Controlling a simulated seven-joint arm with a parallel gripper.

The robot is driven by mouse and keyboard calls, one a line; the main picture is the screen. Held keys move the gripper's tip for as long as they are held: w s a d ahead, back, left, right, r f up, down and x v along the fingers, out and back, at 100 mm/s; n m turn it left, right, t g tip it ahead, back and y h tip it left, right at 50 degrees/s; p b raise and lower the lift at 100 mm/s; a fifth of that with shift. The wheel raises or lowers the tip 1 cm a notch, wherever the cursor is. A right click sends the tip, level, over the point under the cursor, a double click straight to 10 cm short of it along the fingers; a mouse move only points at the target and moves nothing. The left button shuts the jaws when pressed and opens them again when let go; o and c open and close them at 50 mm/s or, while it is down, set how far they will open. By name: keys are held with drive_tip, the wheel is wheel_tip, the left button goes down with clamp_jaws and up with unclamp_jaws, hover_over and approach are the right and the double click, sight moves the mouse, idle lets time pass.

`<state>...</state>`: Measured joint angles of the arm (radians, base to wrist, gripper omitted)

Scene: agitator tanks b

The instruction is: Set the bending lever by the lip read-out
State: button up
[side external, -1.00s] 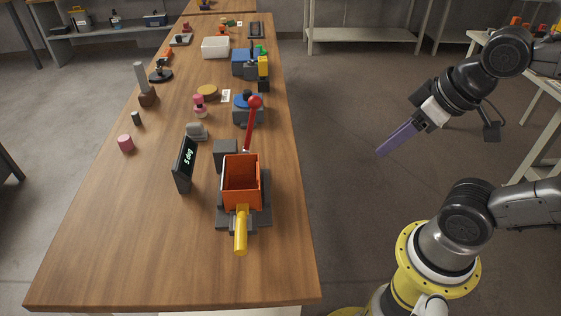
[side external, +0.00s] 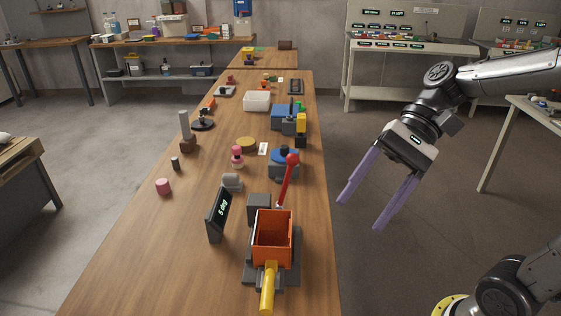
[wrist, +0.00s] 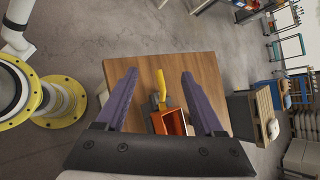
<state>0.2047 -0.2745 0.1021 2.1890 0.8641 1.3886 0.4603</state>
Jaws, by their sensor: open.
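The bending lever is a red arm with a ball knob (side external: 292,160), leaning up behind an orange open box (side external: 272,240) on a dark base. A yellow handle (side external: 267,287) sticks out at the box's near side. The read-out (side external: 218,215) is a dark upright panel left of the box, showing what looks like "5 deg". My gripper (side external: 361,210) is open and empty, with long purple fingers, in the air to the right of the table. In the wrist view, the orange box (wrist: 170,122) and yellow handle (wrist: 161,86) show between my fingers (wrist: 157,77); the red lever is not visible there.
A grey block (side external: 259,206) stands behind the box. The table's near left part (side external: 140,260) is clear.

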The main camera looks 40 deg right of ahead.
drive_tip(key=w+d+m+t+y, duration=0.2)
drive_tip(key=w+d+m+y, duration=0.15)
drive_tip(key=w, duration=0.35)
drive_tip(key=w+d+m+t+y, duration=0.25)
drive_tip(key=w+m, duration=0.25)
drive_tip(key=w, duration=0.3)
drive_tip(key=w+d+f+m+t, duration=0.3)
drive_tip(key=w+d+f+m, duration=0.1)
drive_tip(key=d, duration=0.3)
drive_tip(key=m+t, duration=0.2)
drive_tip(key=m, duration=0.1)
hover_over(286, 183)
drive_tip(key=x, duration=0.2)
drive_tip(key=shift+n+g+h, duration=0.25)
drive_tip(key=shift+h, duration=0.05)
drive_tip(key=f, duration=0.5)
drive_tip(key=shift+d+f, duration=0.15)
drive_tip(key=shift+d, duration=0.15)
clamp_jaws()
drive_tip(key=shift+d, duration=0.1)
